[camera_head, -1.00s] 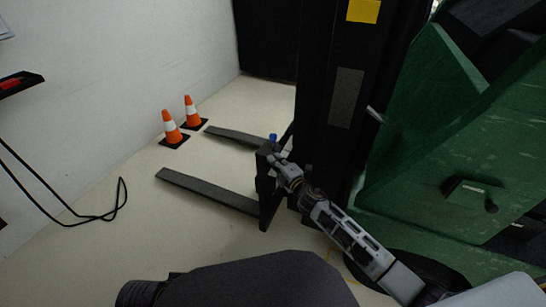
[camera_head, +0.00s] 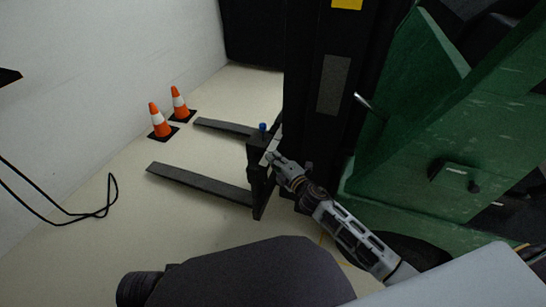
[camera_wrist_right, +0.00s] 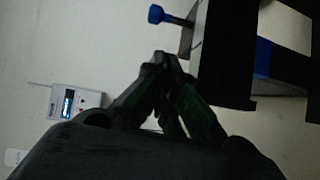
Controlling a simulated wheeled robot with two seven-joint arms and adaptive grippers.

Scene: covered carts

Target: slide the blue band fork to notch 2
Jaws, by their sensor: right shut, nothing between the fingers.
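Two long dark forks extend to the left from the black truck mast (camera_head: 325,100): a near fork (camera_head: 200,184) and a far fork (camera_head: 225,127). In the right wrist view a blue band (camera_wrist_right: 262,58) wraps a dark bar; I cannot tell in the head view which fork carries it. A blue knob (camera_head: 263,127) stands atop the near fork's upright, and a blue knob also shows in the wrist view (camera_wrist_right: 156,14). My right gripper (camera_head: 271,157) is shut and empty, beside the fork upright and below the knob. My left gripper is not in view. No notches can be made out.
Two orange cones (camera_head: 159,122) (camera_head: 179,104) stand on the floor beyond the forks. A green machine body (camera_head: 450,140) fills the right. A black cable (camera_head: 75,212) hangs at left. A white device with a small screen (camera_wrist_right: 75,102) shows in the wrist view.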

